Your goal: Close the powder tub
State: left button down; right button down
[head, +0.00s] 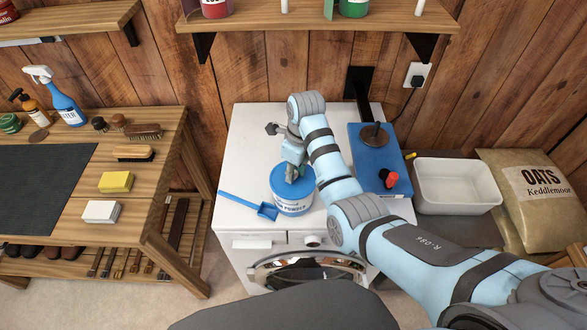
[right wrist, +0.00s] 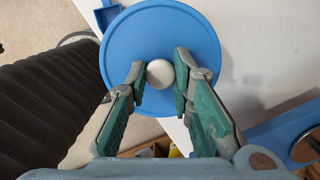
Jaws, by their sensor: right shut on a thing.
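The powder tub (head: 293,207) is white with a blue label and stands on the front part of the white washing machine's top. Its round blue lid (head: 275,178) is over the tub's mouth and looks roughly level; I cannot tell whether it is fully seated. In the right wrist view the lid (right wrist: 125,45) fills the middle, with a pale round knob (right wrist: 160,73) at its centre. My right gripper (head: 291,175) reaches down from above and is shut on this knob, one finger on each side. My left gripper is not in view.
A blue scoop (head: 248,205) lies left of the tub on the washing machine (head: 245,150). A blue board (head: 367,160) with a dark round-based item is to the right. A white basin (head: 455,190) and oats sack (head: 540,195) stand further right; a wooden bench (head: 160,180) is left.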

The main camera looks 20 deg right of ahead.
jog(key=shift+s+f, duration=0.25)
jog(key=shift+f, duration=0.4)
dwell(0.6)
jog(key=c, duration=1.3)
grip_release()
jog(key=shift+w, duration=0.15)
jog(key=shift+r, duration=0.45)
jog(key=r, duration=0.6)
jog(key=shift+s+d+r, duration=0.25)
jog(key=shift+s+d, duration=0.05)
